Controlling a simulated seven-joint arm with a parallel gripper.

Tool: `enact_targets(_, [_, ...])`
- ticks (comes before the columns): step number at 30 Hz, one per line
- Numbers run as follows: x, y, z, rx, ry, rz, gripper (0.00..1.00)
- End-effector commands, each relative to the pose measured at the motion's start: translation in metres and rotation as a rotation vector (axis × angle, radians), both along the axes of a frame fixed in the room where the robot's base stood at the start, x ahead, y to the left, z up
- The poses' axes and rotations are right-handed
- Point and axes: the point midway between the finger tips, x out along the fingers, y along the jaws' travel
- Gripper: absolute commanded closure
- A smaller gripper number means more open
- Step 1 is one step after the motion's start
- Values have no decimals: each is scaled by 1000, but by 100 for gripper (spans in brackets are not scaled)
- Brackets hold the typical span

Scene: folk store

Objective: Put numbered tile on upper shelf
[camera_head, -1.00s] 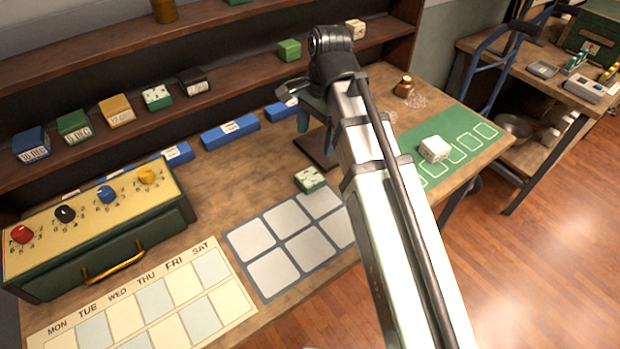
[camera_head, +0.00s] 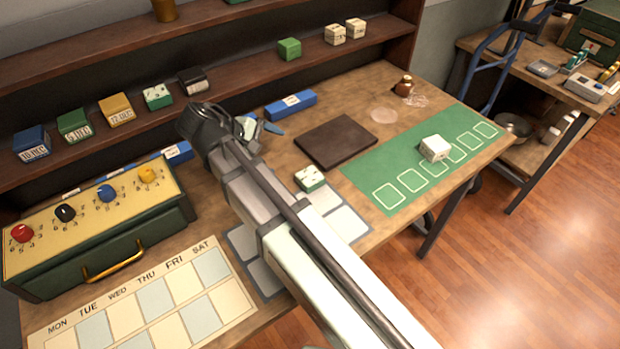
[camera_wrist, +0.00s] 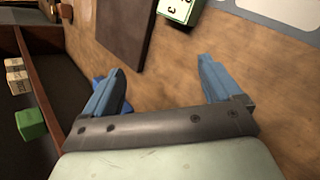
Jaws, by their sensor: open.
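A small green-and-white tile (camera_head: 310,178) lies on the table by the grey-square mat; its white face carries marks, and it shows with figures at the top of the wrist view (camera_wrist: 178,10). A white tile (camera_head: 434,148) lies on the green mat. The upper shelf (camera_head: 95,58) runs along the back, above the lower shelf (camera_head: 230,95). My gripper (camera_head: 261,128) is open and empty over the back of the table, left of and behind the green-and-white tile. Both blue fingers show in the wrist view (camera_wrist: 158,85), with bare table between them.
The lower shelf holds several date blocks, a green cube (camera_head: 289,49) and two cream tiles (camera_head: 335,34). A dark square board (camera_head: 337,143) and a blue labelled block (camera_head: 291,104) are on the table. A dial box (camera_head: 95,220) stands left. A brown jar (camera_head: 164,10) is on the upper shelf.

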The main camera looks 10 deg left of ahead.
Motion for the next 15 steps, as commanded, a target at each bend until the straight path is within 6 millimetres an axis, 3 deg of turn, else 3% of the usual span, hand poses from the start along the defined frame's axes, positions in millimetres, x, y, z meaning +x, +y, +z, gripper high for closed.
enact_targets(1, [-17, -1, -6, -78, 33, 80, 8])
enact_targets(6, [-57, -2, -15, -354, 156, 330, 8])
enact_targets(15, [-107, -5, -19, -744, 339, 613, 8])
